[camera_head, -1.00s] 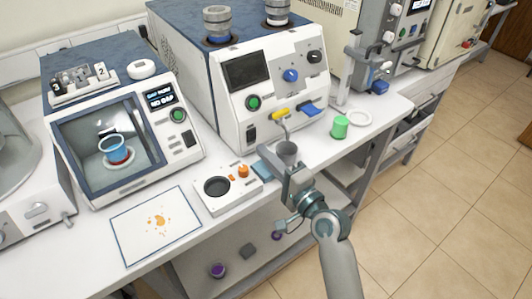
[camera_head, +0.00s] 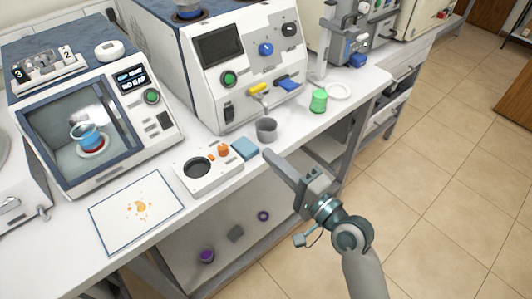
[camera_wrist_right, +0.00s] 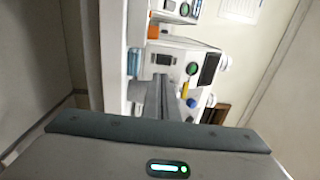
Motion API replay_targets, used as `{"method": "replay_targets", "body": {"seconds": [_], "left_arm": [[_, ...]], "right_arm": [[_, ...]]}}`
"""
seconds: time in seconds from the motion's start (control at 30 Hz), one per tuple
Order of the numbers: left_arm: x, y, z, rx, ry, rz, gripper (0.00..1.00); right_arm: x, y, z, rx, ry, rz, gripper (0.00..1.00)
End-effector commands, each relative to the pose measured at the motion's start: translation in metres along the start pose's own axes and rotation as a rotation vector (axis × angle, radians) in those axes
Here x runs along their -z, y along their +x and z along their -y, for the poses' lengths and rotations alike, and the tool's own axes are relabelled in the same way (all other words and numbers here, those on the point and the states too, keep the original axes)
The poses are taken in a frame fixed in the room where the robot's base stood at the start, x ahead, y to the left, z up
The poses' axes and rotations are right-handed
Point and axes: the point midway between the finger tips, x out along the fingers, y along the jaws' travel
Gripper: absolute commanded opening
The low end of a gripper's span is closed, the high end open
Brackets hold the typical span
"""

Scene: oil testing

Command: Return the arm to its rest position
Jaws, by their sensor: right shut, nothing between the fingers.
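My right gripper (camera_head: 272,158) is shut and empty. It is in front of the bench edge, just right of and below a grey cup (camera_head: 266,129). The cup stands upright on the bench under the yellow-handled tap, apart from the fingers. In the right wrist view the closed fingers (camera_wrist_right: 162,82) point toward the bench machines. My left gripper is in no view.
A blue block (camera_head: 245,148) and a white device with a round well (camera_head: 207,173) stand left of the cup. A green container (camera_head: 318,101) is to its right. A stained sheet (camera_head: 138,208) lies on the bench at left. The tiled floor (camera_head: 440,190) at right is clear.

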Motion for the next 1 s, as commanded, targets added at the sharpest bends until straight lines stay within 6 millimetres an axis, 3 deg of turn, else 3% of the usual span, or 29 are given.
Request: {"method": "replay_targets", "body": {"seconds": [0.27, 0.67, 0.83, 1.0], "left_arm": [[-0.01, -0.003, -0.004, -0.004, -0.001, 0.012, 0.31], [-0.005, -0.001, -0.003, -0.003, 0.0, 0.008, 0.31], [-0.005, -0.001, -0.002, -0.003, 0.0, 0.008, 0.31], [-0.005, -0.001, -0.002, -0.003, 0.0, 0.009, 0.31]], "right_arm": [[0.0, -0.002, 0.0, 0.0, 0.0, 0.0, 0.0], [-0.001, -0.004, -0.004, -0.016, -0.017, 0.003, 0.0], [-0.009, -0.02, -0.034, -0.131, -0.15, 0.025, 0.0], [-0.019, -0.064, -0.097, -0.382, -0.416, 0.097, 0.0]]}}
